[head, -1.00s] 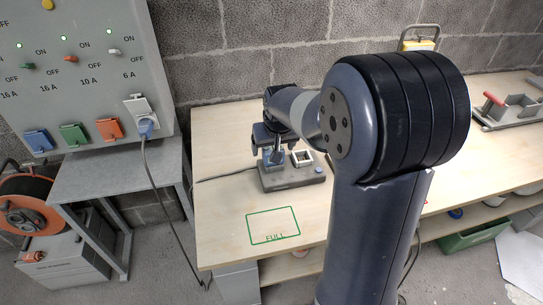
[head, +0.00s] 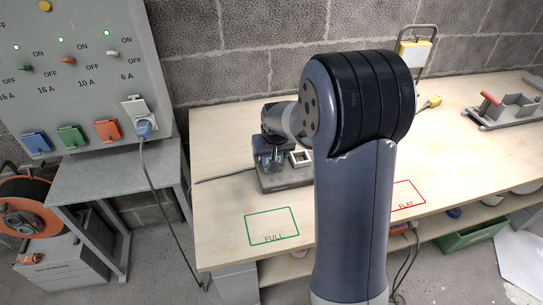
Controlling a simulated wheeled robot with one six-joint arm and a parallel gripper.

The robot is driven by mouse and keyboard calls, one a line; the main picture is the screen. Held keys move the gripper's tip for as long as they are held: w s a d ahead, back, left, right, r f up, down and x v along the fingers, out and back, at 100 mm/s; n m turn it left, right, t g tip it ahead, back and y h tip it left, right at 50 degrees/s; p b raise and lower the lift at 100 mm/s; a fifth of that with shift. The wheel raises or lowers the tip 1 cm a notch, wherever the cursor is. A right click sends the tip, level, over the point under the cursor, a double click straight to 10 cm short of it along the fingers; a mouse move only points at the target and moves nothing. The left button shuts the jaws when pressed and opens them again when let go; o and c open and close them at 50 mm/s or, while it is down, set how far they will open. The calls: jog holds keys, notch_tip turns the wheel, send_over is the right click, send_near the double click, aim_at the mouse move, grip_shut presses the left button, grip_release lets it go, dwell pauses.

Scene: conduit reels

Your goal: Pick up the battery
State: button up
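A grey charger base (head: 284,182) stands on the wooden workbench (head: 225,150), left of my arm. A dark block that looks like the battery (head: 272,163) stands upright in its left bay. The right bay, with a pale square rim (head: 301,158), looks empty. My gripper (head: 270,152) is at the battery's upper part, mostly hidden behind my wrist. I cannot tell whether its fingers touch the battery or are open or shut.
A green FULL outline (head: 272,226) and a red FLAT outline (head: 408,196) mark bare bench areas. A grey tray (head: 510,108) and a yellow work lamp (head: 414,55) are at the right. A switch panel (head: 85,70) stands at the left.

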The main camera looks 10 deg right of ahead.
jog(key=c, duration=0.8)
jog(key=shift+o, duration=0.2)
jog(key=shift+r, duration=0.1)
